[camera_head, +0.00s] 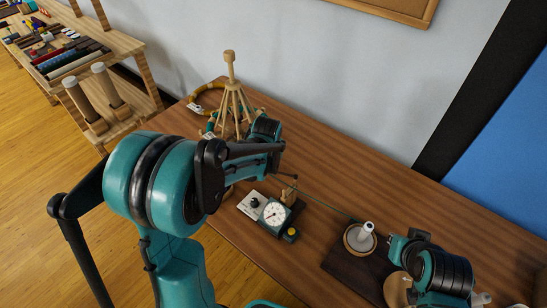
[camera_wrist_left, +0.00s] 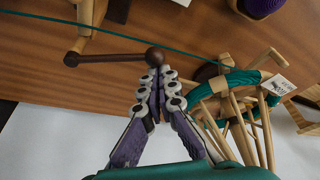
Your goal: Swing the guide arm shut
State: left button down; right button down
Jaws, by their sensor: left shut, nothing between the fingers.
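The guide arm is a thin dark rod (camera_wrist_left: 112,58) with a round knob (camera_wrist_left: 155,57) at one end and a smaller knob at the other, in the left wrist view. It shows small beside a wooden post (camera_head: 288,197) in the head view. A green yarn (camera_head: 325,202) runs past it. My left gripper (camera_wrist_left: 157,76) is shut and empty, its tips right at the round knob; I cannot tell if they touch. In the head view my left arm hides part of this area. My right gripper (camera_head: 396,247) is at the lower right; its fingers are not clear.
A wooden yarn swift (camera_head: 231,100) stands behind my left gripper. A dial counter (camera_head: 272,215) sits in front of the post. A winder with a white cone (camera_head: 366,229) stands on a dark base near my right arm. Bare tabletop (camera_head: 340,170) lies behind the yarn.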

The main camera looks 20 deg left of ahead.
pick_arm(q)
jog(key=s+d+n+g+y, duration=0.2)
jog(key=s+d+n, duration=0.3)
jog(key=s+n, duration=0.4)
jog(key=shift+s+n+y, duration=0.25)
jog(key=shift+n+y, duration=0.15)
jog(key=shift+n, duration=0.4)
dwell(0.5)
